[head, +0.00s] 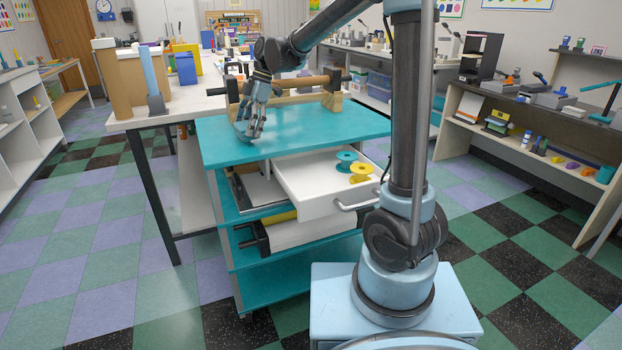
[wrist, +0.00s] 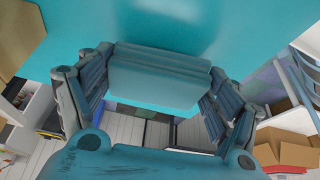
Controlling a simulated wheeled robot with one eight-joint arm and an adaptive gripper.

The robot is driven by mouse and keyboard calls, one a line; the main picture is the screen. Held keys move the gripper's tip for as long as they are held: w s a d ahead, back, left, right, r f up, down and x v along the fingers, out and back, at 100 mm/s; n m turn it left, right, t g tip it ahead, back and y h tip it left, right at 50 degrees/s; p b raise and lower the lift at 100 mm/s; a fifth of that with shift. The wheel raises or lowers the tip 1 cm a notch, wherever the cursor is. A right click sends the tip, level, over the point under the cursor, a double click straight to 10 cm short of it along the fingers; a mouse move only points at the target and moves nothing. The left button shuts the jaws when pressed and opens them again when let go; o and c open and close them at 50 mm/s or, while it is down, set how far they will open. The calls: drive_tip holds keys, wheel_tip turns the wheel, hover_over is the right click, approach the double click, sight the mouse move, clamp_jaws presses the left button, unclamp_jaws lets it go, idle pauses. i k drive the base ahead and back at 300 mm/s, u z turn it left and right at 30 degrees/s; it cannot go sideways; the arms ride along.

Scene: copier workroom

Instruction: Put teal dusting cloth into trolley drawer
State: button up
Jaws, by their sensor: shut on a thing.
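The teal dusting cloth (wrist: 152,85) shows in the wrist view as a folded teal pad between the two fingers of my gripper (wrist: 152,100). My gripper is shut on it. In the head view my gripper (head: 249,133) is low over the left front part of the trolley's teal top (head: 310,127); the cloth is hard to make out there against that surface. I cannot tell whether the cloth touches the top. The white trolley drawer (head: 309,205) is pulled out below the top, on the right, with its grey handle (head: 357,200) in front.
A teal spool (head: 346,156) and yellow spools (head: 360,170) lie in the drawer, leaving bare floor around them. A white table (head: 185,107) adjoins behind left.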

sight(313, 184)
drive_tip(key=u, duration=0.65)
drive_tip(key=k, duration=1.15)
drive_tip(key=z, duration=0.95)
drive_tip(key=i, duration=0.5)
drive_tip(key=u, duration=0.05)
